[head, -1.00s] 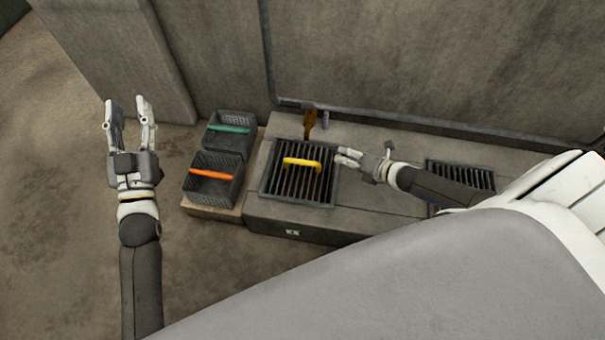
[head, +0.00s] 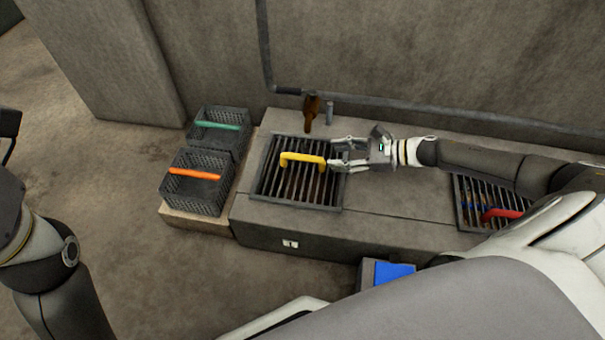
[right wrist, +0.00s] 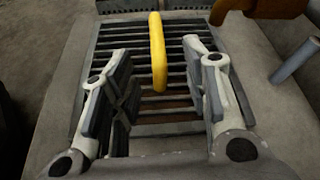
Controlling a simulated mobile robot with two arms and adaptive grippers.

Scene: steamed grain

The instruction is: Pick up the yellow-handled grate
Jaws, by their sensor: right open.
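The yellow-handled grate (head: 268,190) lies flat in the top of the concrete block, its dark bars running under a raised yellow handle (head: 302,157). My right gripper (head: 332,155) is open and empty at the handle's right end. In the right wrist view, the yellow handle (right wrist: 157,40) runs away from me and its near end appears between the two spread fingers of my right gripper (right wrist: 155,78). I cannot tell whether the fingers touch the handle. My left arm shows only partly at the left edge, its fingers out of view.
Two dark baskets stand left of the block, one with a green handle (head: 216,126), one with an orange handle (head: 195,174). A brown object (head: 311,110) stands behind the grate near the wall. A red-handled grate (head: 470,192) lies right. A blue-topped box (head: 395,274) is in front.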

